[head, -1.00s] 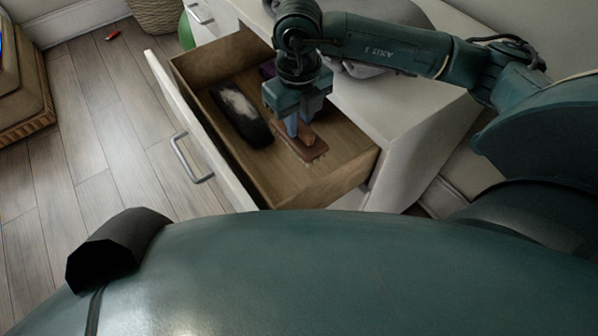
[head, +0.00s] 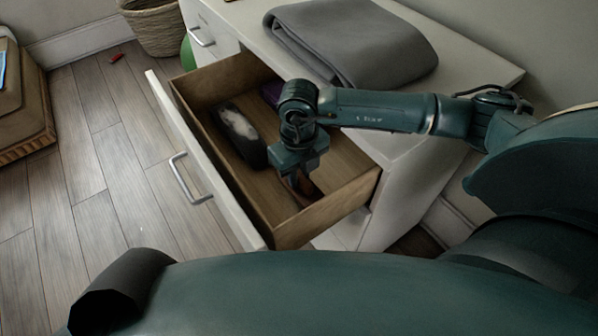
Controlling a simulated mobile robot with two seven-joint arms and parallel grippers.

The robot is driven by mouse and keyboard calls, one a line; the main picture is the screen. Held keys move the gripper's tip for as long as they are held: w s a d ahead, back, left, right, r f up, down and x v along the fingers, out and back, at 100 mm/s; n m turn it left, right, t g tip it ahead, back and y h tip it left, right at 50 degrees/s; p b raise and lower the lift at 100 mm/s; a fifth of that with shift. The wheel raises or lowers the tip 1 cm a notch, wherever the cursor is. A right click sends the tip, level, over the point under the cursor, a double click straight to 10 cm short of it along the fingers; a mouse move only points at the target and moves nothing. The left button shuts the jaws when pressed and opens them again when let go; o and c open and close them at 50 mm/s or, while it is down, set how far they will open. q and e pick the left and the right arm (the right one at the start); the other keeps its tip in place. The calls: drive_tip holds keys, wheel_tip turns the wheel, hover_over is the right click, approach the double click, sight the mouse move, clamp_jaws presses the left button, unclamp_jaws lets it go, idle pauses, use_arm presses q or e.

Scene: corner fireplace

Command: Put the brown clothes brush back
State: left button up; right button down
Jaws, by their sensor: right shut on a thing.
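The brown clothes brush (head: 307,190) is in the front right part of the open drawer (head: 318,214), mostly hidden below my right gripper (head: 299,184). My right gripper points down into the drawer and is shut on the brush. I cannot tell whether the brush touches the drawer floor. My left gripper is not in the head view.
A black item with a white patch (head: 240,135) lies in the drawer left of my gripper, and a purple item (head: 271,93) lies at the back. A folded grey cloth (head: 350,45) is on the white cabinet top. A wicker basket (head: 155,25) stands behind.

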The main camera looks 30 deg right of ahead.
drive_tip(key=shift+f, duration=0.15)
drive_tip(key=c, duration=1.3)
unclamp_jaws()
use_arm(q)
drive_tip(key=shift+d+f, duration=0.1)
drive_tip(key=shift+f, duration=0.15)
use_arm(e)
drive_tip(key=shift+r, duration=0.5)
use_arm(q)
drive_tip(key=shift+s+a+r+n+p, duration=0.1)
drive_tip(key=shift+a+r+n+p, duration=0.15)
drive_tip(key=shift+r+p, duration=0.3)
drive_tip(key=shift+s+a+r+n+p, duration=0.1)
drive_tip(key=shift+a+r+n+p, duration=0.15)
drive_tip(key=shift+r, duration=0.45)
use_arm(e)
wheel_tip(320, 180, up, 11)
drive_tip(key=shift+r, duration=0.2)
